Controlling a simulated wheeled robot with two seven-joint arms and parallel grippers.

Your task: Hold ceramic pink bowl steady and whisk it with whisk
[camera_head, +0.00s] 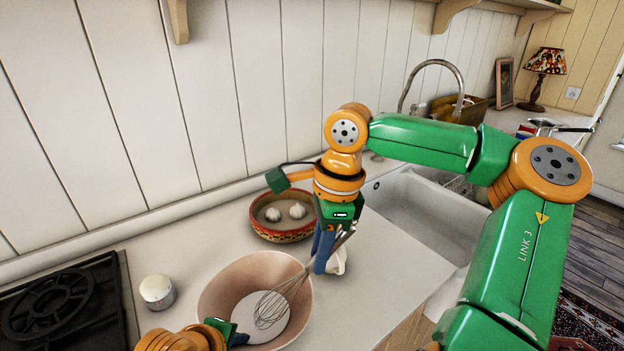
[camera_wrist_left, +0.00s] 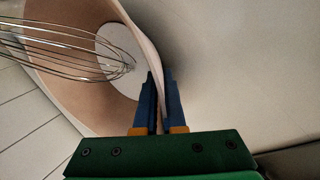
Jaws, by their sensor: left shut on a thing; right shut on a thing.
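The pink ceramic bowl (camera_head: 212,296) stands on the counter in the head view, with a white patch in its bottom. My left gripper (camera_head: 236,338) is at the bowl's near side. In the left wrist view, my left gripper (camera_wrist_left: 160,92) is shut on the wall of the bowl (camera_wrist_left: 75,95), one finger on each side. My right gripper (camera_head: 322,262) is shut on the handle of the wire whisk (camera_head: 284,295). The whisk slants down to the left, its wire loops inside the bowl. The wires (camera_wrist_left: 60,50) also show in the left wrist view. Whether they touch the bottom is unclear.
A patterned bowl (camera_head: 268,236) with white garlic bulbs stands behind. A white mug (camera_head: 340,262) is close to my right gripper. A small white jar (camera_head: 157,291) and black stove (camera_head: 65,310) are at left. The sink (camera_head: 420,215) is at right.

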